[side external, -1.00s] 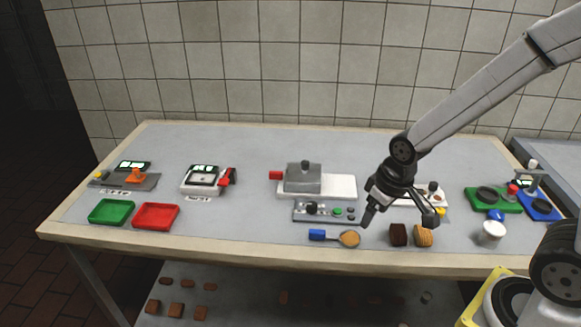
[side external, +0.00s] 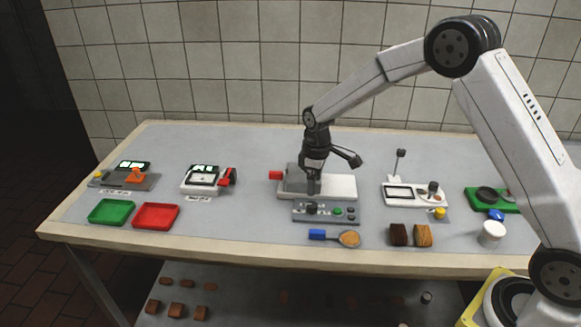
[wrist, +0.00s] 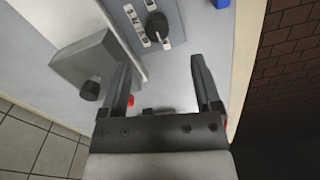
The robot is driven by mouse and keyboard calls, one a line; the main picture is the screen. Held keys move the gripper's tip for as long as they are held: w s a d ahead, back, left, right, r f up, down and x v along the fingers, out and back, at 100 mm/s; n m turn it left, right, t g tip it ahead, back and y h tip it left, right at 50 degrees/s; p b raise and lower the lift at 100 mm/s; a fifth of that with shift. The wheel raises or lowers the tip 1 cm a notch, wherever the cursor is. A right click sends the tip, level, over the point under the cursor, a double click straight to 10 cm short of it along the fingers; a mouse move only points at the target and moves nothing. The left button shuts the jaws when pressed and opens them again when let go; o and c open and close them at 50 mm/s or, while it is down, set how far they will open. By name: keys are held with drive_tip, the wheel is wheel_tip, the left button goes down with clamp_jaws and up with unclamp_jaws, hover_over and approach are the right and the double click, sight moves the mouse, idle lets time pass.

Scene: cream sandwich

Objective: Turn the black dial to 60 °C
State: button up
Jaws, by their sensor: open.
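The black dial (side external: 311,208) is a small round knob at the left end of a grey control panel (side external: 327,218). In the wrist view the dial (wrist: 157,25) is just beyond my fingertips, with several white labels beside it that I cannot read. My gripper (side external: 335,178) is open and empty, pointing down above and just behind the panel. In the wrist view my gripper (wrist: 160,63) has its fingers wide apart, and the dial lies apart from them. The dial's setting cannot be told.
A grey block (side external: 294,174) with a red handle (side external: 275,175) on a white base stands right behind the panel, close to my gripper. Green (side external: 112,212) and red (side external: 156,216) trays are at left.

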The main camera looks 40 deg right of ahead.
sight(311, 204)
drive_tip(key=shift+w+f, duration=0.25)
drive_tip(key=shift+w, duration=0.15)
drive_tip(key=shift+f, duration=0.1)
drive_tip(key=shift+f, duration=3.8)
clamp_jaws()
